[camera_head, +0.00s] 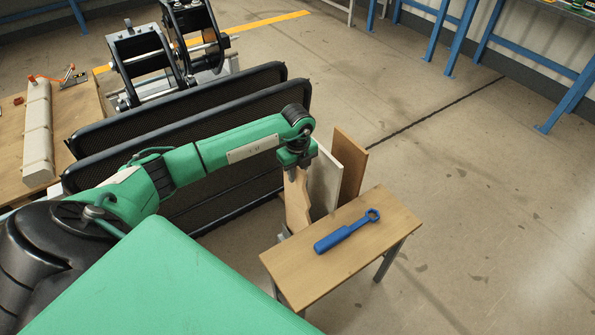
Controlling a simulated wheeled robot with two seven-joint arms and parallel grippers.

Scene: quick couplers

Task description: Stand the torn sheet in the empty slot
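The torn sheet (296,203) is a light wooden board with a jagged edge, upright behind the small table. My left gripper (292,172) points down at its top edge, and a finger overlaps the top of the sheet. The picture is too small to tell whether the fingers are closed on it. A pale grey sheet (325,183) and a brown sheet (349,163) stand upright just to its right. The holder's slots and the sheets' lower ends are hidden behind the table, so I cannot tell which slot is empty. My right gripper is out of view.
The small wooden table (300,270) stands in front of the sheets, with a blue wrench (345,232) on it. Black mesh panels (195,105) stand close behind my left arm. The floor (470,200) to the right is clear.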

